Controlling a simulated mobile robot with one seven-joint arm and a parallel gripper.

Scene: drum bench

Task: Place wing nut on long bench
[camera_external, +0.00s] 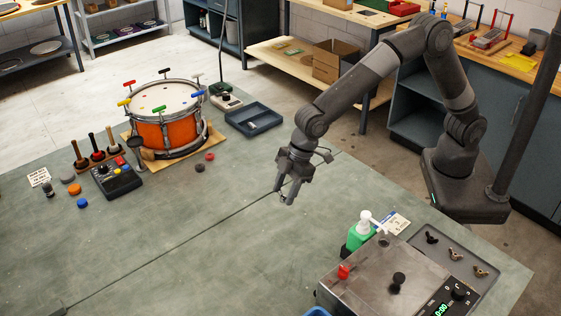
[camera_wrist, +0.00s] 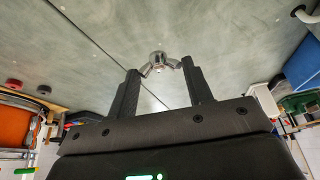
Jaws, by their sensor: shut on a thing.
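A silver wing nut (camera_wrist: 157,63) is held between the fingertips of my gripper (camera_wrist: 159,72) in the wrist view. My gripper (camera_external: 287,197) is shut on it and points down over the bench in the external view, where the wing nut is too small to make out. The long grey-green bench top (camera_external: 190,230) spreads beneath, with a dark seam running across it. The wing nut's height above the surface is hard to judge. Several other wing nuts (camera_external: 455,254), dark and brass-coloured, lie in a grey tray (camera_external: 425,251) at the right.
An orange drum (camera_external: 176,135) stands on a board at the back left, with a dark control box (camera_external: 117,181) and mallets near it. A blue-grey tray (camera_external: 254,119) is behind my gripper. A metal machine (camera_external: 367,284) and green bottle (camera_external: 360,236) are at the front right. The middle bench is clear.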

